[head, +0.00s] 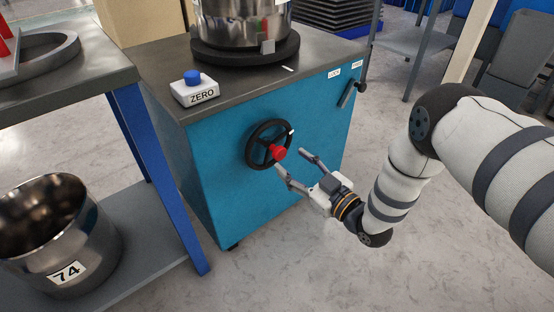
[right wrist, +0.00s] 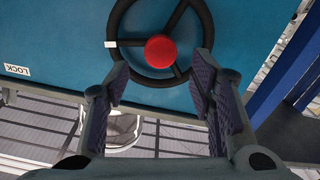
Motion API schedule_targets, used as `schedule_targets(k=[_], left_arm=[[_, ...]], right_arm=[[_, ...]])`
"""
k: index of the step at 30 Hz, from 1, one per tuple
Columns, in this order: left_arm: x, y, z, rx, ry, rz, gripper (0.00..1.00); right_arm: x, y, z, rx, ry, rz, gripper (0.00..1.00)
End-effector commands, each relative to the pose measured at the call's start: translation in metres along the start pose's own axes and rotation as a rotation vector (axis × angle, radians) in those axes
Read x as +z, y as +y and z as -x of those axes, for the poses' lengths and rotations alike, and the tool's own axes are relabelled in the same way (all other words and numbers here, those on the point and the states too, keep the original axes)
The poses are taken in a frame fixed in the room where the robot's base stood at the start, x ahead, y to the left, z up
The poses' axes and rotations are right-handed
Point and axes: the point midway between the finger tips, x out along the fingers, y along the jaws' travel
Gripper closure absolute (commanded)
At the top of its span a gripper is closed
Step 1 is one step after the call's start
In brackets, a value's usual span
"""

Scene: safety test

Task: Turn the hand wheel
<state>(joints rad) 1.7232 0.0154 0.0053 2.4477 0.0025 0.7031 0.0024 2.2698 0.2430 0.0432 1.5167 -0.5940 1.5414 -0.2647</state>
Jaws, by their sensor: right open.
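The hand wheel (head: 260,135) is a black ring with spokes and a red centre knob (head: 278,152), on the front face of the blue cabinet (head: 225,175). A small white mark shows on its rim. In the right wrist view the wheel (right wrist: 127,73) and its red knob (right wrist: 161,51) lie just beyond the fingertips. My right gripper (head: 293,160) is open and empty, in front of the wheel's lower right side. In the right wrist view my right gripper (right wrist: 160,68) has its fingers spread to either side of the knob, with no clear contact. My left gripper is not in view.
On the cabinet top stand a ZERO box with a blue button (head: 193,88) and a metal pot (head: 238,20) on a dark round base. A small lever (head: 350,93) sits on the cabinet's right. A blue-legged table (head: 150,160) and a metal bucket (head: 60,240) are left. The floor in front is clear.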

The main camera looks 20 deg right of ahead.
Motion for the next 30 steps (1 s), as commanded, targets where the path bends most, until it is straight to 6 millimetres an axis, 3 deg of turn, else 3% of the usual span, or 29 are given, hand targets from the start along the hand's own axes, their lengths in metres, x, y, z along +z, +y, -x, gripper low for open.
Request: schedule_targets(k=[3,9,18,25,30], left_arm=[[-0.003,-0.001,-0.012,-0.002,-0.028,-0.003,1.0],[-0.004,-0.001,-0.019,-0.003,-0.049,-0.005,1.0],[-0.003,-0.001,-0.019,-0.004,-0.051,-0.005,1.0],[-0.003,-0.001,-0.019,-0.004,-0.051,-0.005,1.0],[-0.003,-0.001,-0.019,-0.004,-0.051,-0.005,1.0]], right_arm=[[0.006,-0.002,-0.029,0.0,-0.002,-0.002,0.5],[0.004,-0.002,-0.058,-0.001,-0.004,-0.002,0.5],[0.001,0.0,-0.062,0.001,-0.004,-0.002,0.5],[0.002,-0.001,-0.062,0.001,-0.004,-0.002,1.0],[0.002,0.0,-0.062,0.001,-0.005,-0.004,1.0]])
